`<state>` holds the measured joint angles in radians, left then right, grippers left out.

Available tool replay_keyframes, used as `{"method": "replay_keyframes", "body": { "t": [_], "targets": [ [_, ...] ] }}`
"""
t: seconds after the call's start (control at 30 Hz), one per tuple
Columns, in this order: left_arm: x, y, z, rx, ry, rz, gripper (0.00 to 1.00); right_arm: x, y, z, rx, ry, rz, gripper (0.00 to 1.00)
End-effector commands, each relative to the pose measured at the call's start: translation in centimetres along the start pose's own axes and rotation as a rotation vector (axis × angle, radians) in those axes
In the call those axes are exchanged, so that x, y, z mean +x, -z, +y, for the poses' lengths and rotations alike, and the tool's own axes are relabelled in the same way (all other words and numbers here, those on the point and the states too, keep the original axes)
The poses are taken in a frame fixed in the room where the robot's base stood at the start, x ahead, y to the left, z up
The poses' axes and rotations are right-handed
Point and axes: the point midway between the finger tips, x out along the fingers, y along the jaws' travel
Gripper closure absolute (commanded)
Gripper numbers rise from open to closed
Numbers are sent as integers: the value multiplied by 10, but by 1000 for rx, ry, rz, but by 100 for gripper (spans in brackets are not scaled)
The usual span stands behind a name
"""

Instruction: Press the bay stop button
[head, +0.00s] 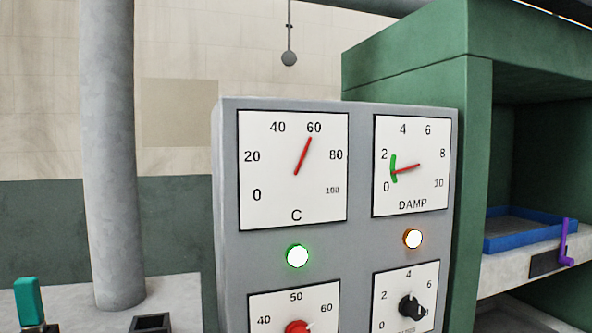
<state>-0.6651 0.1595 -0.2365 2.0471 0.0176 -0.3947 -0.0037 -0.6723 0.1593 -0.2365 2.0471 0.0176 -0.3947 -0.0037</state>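No button that I can identify as the bay stop button shows in the head view. A grey control panel (230,215) stands in the middle, with a C gauge (270,190) and a DAMP gauge (430,190). The C needle points near 60; the DAMP needle points toward the right, off the green arc. Below them are a lit lamp with a green ring (298,256) and a lit lamp with an orange ring (413,239). A red knob (297,327) and a black knob (409,306) sit on lower dials, cut by the bottom edge. Neither gripper is in view.
A green press frame (405,75) stands behind at right, with a blue tray (500,243) and a purple handle (566,240) on its shelf. A grey column (108,150) rises at left. A teal handle (28,300) stands at lower left. A grey ball (289,58) hangs above.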

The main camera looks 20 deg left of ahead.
Motion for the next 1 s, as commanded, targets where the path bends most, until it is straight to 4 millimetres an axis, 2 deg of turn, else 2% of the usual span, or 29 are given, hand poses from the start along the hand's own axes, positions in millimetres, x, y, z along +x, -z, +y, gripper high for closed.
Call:
{"method": "replay_keyframes", "body": {
  "t": [1.0],
  "targets": [
    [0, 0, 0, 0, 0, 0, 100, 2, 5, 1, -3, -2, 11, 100]
  ]
}}
